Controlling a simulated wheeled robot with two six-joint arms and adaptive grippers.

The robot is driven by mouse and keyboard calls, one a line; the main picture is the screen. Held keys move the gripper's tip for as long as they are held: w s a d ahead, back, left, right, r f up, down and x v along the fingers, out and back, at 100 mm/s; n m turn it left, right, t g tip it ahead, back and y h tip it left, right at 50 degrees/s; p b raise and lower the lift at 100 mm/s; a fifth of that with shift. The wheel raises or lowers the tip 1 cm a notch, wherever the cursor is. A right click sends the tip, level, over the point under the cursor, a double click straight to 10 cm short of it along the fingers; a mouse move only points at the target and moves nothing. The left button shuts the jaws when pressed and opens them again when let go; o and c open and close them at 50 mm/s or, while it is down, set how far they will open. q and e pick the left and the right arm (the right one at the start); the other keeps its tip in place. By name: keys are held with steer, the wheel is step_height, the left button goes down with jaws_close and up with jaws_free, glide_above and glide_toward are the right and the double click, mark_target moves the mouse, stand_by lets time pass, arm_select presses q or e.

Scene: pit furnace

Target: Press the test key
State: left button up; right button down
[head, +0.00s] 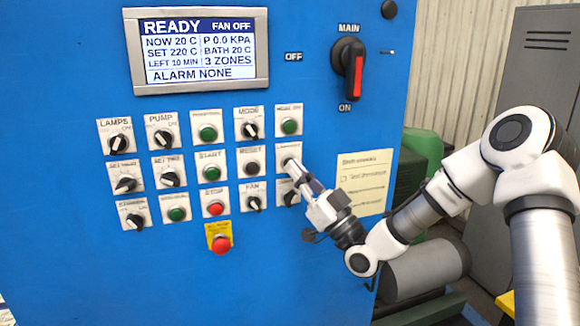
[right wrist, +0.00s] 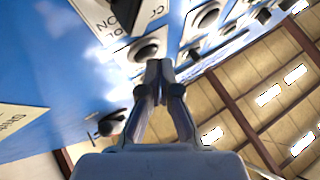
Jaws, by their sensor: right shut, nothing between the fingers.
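A key (right wrist: 147,52) with a dark round cap on a white label plate shows just beside my right fingertips in the right wrist view. In the head view its plate (head: 288,149) is the rightmost in the second row, its label too small to read surely, so I cannot tell surely that it is the test key. My right gripper (head: 291,164) is shut and empty, its tips at this plate and covering part of it. It also shows in the right wrist view (right wrist: 160,68). I cannot tell whether the tips touch the key. My left gripper is not in view.
A blue panel (head: 300,100) carries the controls and a display (head: 199,49) reading READY, FAN OFF, ALARM NONE. RESET (head: 251,167) sits left of my tips, a dark knob (head: 290,198) below. A red mushroom button (head: 221,243) and a MAIN switch (head: 350,68) are farther off.

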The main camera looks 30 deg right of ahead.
steer(key=shift+w+d+b, duration=0.1)
steer(key=shift+w+b, duration=0.2)
stand_by(0.5)
stand_by(0.4)
steer(key=shift+s+a, duration=0.2)
steer(key=shift+s, duration=0.6)
steer(key=s, duration=0.2)
steer(key=s+a, duration=0.1)
steer(key=s, duration=0.1)
steer(key=shift+s, duration=0.4)
steer(key=shift+f, duration=0.1)
